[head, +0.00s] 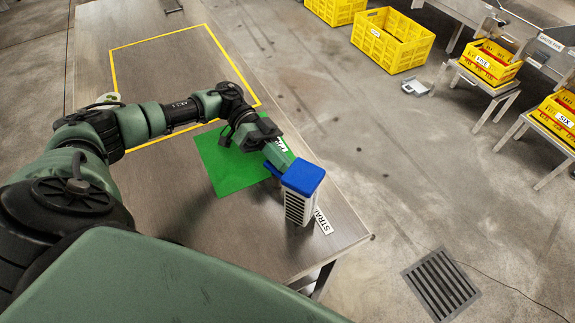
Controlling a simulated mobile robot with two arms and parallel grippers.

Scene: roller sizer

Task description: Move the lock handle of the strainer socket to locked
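A unit with a blue top and a pale, slotted body (297,206) stands near the table's right end. Beside it is a white label (323,221) that begins "STRA", so I take this unit to be the strainer socket. My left arm reaches over the table from the left, and its gripper (281,160) ends right at the blue top. I cannot tell whether it touches. The fingertips are not clear, so its opening cannot be read. I cannot make out the lock handle or its position. My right gripper is not in view.
A green mat (221,177) lies on the table (150,205) under my arm. A yellow outline (231,62) marks the table's far part, which looks empty. Yellow crates (392,40) stand on the floor and on stands (553,142) at the right. A floor grate (440,284) lies at lower right.

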